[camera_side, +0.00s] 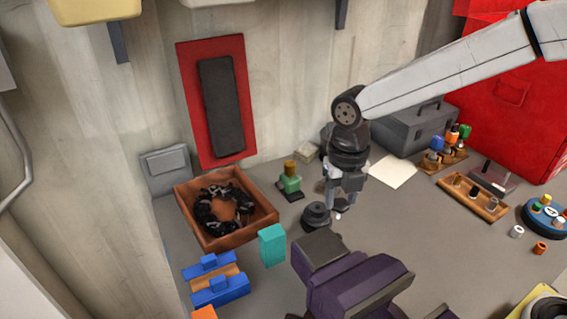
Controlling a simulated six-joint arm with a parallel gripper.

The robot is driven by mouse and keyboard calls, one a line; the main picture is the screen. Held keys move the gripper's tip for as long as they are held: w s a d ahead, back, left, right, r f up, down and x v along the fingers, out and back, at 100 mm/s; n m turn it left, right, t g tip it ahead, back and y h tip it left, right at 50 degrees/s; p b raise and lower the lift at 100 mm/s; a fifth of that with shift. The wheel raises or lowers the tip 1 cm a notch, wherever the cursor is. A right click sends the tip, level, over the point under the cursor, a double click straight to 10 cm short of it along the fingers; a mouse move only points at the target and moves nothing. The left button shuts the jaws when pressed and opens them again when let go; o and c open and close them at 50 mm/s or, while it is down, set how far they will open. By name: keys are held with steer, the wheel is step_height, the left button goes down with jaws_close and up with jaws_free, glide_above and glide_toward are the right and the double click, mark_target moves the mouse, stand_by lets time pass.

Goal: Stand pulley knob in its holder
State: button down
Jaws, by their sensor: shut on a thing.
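My gripper (342,200) points down over the middle of the grey bench. It is shut on a dark, stepped round piece, which I take to be the pulley knob (316,217). The knob shows just left of the fingertips, low over the bench, and looks roughly upright. The fingers hide its right side, and I cannot tell whether it touches the bench. A small pale bit shows at the fingertips. I cannot make out for certain which thing is the knob's holder.
A green piece on a dark base (290,182) stands left of my gripper. Farther left is a wooden tray (242,236) with black chain-like stuff. A teal block (272,245) and purple machine (350,275) are in front. A grey toolbox (415,128) and wooden racks (492,212) are right.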

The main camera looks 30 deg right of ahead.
mark_target(342, 205)
steer(key=shift+s, duration=0.3)
steer(key=shift+f, duration=0.1)
steer(key=shift+f, duration=0.15)
steer(key=shift+f, duration=1.9)
steer(key=shift+f, duration=0.9)
stand_by(0.8)
steer(key=shift+c, duration=0.5)
jaws_free()
steer(key=shift+r, duration=0.1)
